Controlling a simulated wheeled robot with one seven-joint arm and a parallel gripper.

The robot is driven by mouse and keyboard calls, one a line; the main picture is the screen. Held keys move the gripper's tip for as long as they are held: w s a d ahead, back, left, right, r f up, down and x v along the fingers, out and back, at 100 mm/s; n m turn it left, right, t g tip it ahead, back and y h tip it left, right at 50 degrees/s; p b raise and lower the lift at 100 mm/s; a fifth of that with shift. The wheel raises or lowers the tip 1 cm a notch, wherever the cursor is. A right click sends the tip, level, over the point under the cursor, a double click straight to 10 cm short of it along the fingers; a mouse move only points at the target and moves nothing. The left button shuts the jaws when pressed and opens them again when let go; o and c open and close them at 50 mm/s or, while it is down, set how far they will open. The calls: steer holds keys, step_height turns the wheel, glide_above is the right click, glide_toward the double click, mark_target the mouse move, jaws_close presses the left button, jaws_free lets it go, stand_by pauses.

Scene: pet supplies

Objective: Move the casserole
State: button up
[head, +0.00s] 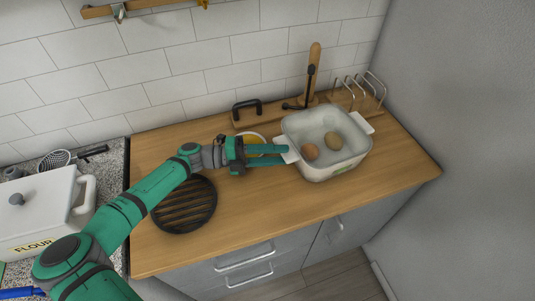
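The casserole (332,167) is a pale, open rectangular dish with a handle at each end, standing upright on the wooden counter at the right. Two brown, egg-like or potato-like items (311,151) lie inside it. My gripper (287,154), with green fingers, reaches in from the left. Its fingertips are at the casserole's left handle, with a gap visible between the fingers. I cannot tell whether they are clamped on the handle or only around it.
A round dark slatted trivet (185,205) lies below my arm. A yellowish bowl (254,142) is partly hidden behind my gripper. A wooden board (290,108) and wire rack (362,92) stand behind. A white flour container (40,212) is at left.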

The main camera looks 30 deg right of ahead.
steer(key=shift+x, duration=1.1)
jaws_close()
steer(key=shift+f, duration=0.1)
steer(key=shift+f, duration=0.15)
steer(key=shift+a, duration=0.15)
jaws_free()
